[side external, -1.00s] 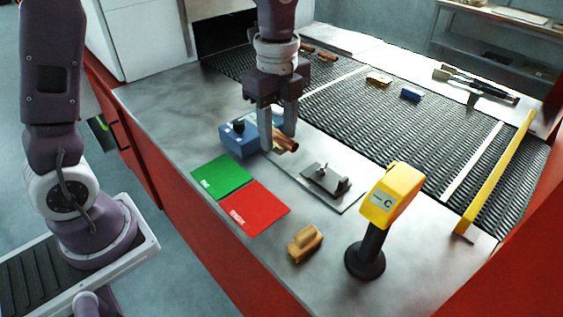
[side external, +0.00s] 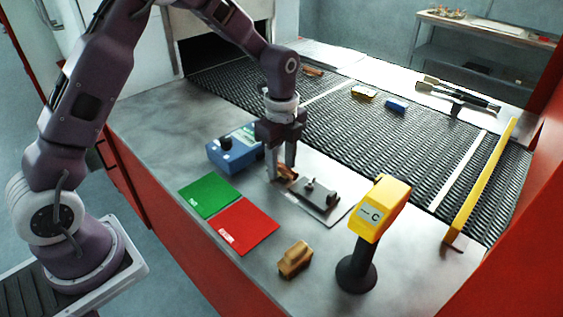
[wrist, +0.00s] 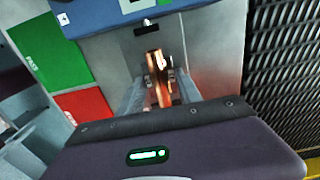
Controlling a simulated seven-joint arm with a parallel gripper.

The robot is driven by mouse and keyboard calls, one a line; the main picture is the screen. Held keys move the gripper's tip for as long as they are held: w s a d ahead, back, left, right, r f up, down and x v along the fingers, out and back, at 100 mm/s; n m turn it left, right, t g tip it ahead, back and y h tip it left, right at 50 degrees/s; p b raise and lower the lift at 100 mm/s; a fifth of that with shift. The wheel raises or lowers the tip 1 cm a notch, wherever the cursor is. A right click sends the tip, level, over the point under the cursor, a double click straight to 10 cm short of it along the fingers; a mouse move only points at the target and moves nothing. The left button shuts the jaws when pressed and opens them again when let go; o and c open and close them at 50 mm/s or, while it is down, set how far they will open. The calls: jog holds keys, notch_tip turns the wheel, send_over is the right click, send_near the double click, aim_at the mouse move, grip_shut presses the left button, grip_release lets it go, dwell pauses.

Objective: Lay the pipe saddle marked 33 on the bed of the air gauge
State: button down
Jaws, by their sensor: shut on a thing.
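The copper-coloured pipe saddle (side external: 288,172) is between the fingers of my gripper (side external: 281,177), which is shut on it. In the wrist view the saddle (wrist: 154,65) lies lengthwise between the fingers (wrist: 160,92), with a pale mark I cannot read surely. The air gauge appears to be the blue box (side external: 233,148) with a dark knob; its front edge shows in the wrist view (wrist: 130,14). A grey plate (side external: 330,216) carries a dark fixture (side external: 322,197) with a small upright post. The saddle is just left of this fixture; contact underneath is hidden.
Green (side external: 209,196) and red (side external: 247,226) mats lie left of the plate. A tan block (side external: 295,260) and a yellow head marked C (side external: 380,208) on a black stand are in front.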

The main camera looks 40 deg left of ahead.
aim_at(281, 164)
jog(key=c, duration=0.8)
grip_release()
jog(key=shift+f, duration=0.1)
notch_tip(281, 164, up, 12)
jog(key=shift+r, duration=0.25)
jog(key=s+r+n+t, duration=0.2)
jog(key=s+r+n, duration=0.35)
jog(key=s, duration=0.45)
jog(key=s+r+n+t, duration=0.2)
jog(key=s+r+n, duration=0.2)
jog(key=s+n, duration=0.4)
jog(key=s+f+n, duration=0.1)
jog(key=s, duration=0.2)
jog(key=s+f+n+t, duration=0.1)
jog(key=s+n, duration=0.1)
jog(key=s, duration=0.1)
jog(key=s+f+n, duration=0.1)
jog(key=s, duration=0.2)
jog(key=shift+s+d+n+t, duration=0.2)
jog(key=shift+d+n+t, duration=0.05)
jog(key=shift+t, duration=0.05)
